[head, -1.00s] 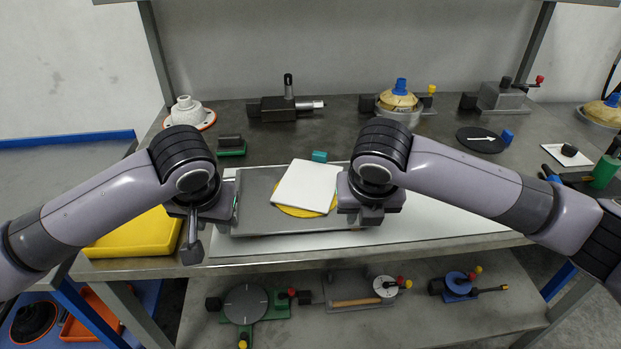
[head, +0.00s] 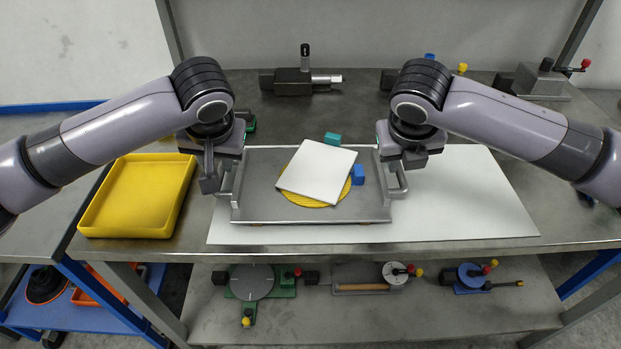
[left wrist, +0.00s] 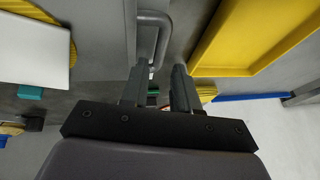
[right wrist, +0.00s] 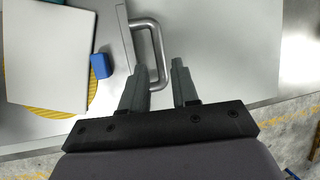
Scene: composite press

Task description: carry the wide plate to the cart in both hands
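The wide plate (head: 255,207) is a grey metal tray with a bar handle at each end, lying flat on the workbench. A white square sheet (head: 318,172) on a yellow disc (head: 297,196), and a blue block (head: 358,175), are on it. My left gripper (head: 211,178) is at the left handle; the left wrist view shows its fingers (left wrist: 160,85) apart, close to that handle (left wrist: 158,22). My right gripper (head: 413,160) is at the right handle; its fingers (right wrist: 159,82) are apart around the near part of the handle (right wrist: 158,50). Neither gripper visibly grips.
A yellow tray (head: 135,205) stands left of the plate. A white mat (head: 465,205) lies under and right of it. A blue-framed unit (head: 70,315) is at lower left.

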